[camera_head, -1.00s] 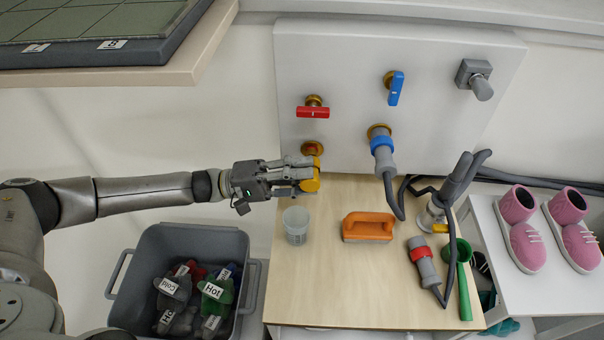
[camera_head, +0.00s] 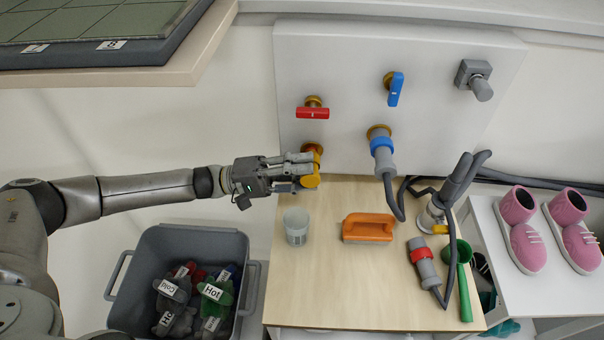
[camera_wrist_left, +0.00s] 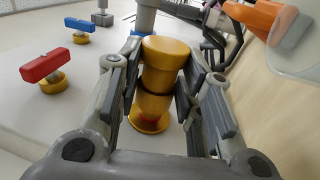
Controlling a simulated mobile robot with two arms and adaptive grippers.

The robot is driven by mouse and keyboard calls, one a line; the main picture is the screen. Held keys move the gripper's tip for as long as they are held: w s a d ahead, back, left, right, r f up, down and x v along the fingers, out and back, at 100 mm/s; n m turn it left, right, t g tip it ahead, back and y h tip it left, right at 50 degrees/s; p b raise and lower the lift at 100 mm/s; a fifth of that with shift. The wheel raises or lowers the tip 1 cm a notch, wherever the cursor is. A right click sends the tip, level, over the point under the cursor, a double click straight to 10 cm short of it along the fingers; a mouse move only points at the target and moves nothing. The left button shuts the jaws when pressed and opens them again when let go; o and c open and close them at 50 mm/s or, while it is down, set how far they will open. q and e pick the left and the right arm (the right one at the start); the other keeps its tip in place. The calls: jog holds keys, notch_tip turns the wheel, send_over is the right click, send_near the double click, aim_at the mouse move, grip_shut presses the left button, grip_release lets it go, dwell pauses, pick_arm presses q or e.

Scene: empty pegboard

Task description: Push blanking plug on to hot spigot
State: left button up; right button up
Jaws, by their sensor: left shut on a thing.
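The yellow blanking plug (camera_wrist_left: 165,52) is between the fingers of my left gripper (camera_head: 305,171), which is shut on it. In the left wrist view the fingers (camera_wrist_left: 163,85) flank the plug on both sides. The brass hot spigot (camera_head: 311,147), below the red handle (camera_head: 313,113), is in line with the plug. In the wrist view the spigot (camera_wrist_left: 151,108) and its round flange show just beyond the plug, with a dark line between them. I cannot tell how far the plug is on. My right gripper is not in view.
Right of the spigot, a grey hose connector with a blue collar (camera_head: 382,147) sits below the blue handle (camera_head: 396,88). A clear cup (camera_head: 296,225), an orange brush (camera_head: 368,227) and a red-collared connector (camera_head: 424,262) are on the table. A grey bin (camera_head: 190,237) stands at lower left.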

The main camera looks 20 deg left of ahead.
pick_arm(q)
jog(key=shift+w, duration=0.2)
jog(key=shift+w+a, duration=0.15)
jog(key=shift+w, duration=0.1)
jog(key=shift+w+r, duration=0.1)
jog(key=shift+w+a+b, duration=0.1)
jog(key=shift+w+b, duration=0.3)
jog(key=shift+w, duration=0.05)
jog(key=o, duration=1.2)
jog(key=shift+w, duration=0.1)
jog(key=shift+c, duration=0.2)
